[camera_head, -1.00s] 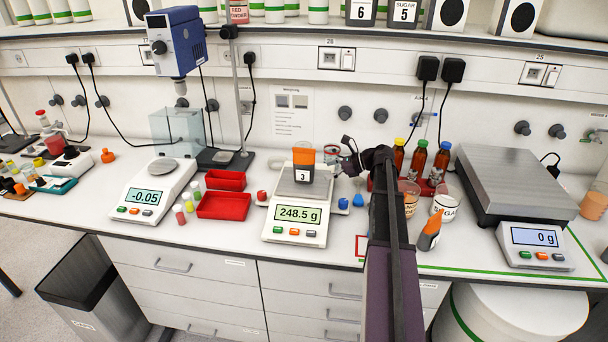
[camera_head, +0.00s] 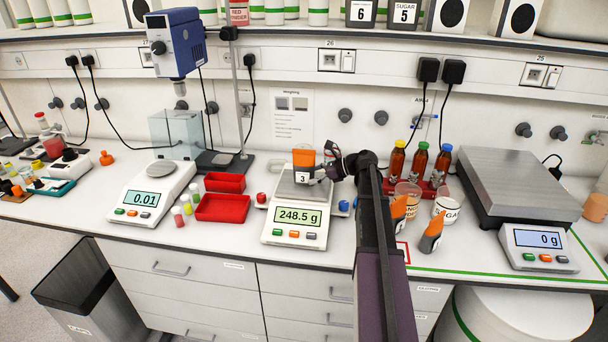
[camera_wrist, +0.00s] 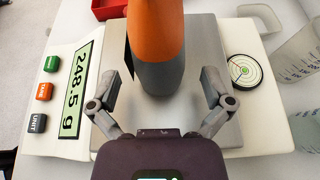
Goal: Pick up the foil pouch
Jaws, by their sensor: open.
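An orange and grey foil pouch (camera_head: 304,158) stands on the pan of the middle scale (camera_head: 296,219), which reads 248.5 g. My gripper (camera_wrist: 160,82) is open, with one finger on each side of the pouch and a visible gap to both. In the head view my gripper (camera_head: 318,174) is at the right of the pouch, partly hidden by my wrist.
Two similar orange and grey pouches stand right of my arm, one (camera_head: 432,231) nearer the front. Cups and a red rack of bottles (camera_head: 418,163) are behind them. Red trays (camera_head: 222,207) and another scale (camera_head: 152,192) lie left. A large scale (camera_head: 520,185) stands right.

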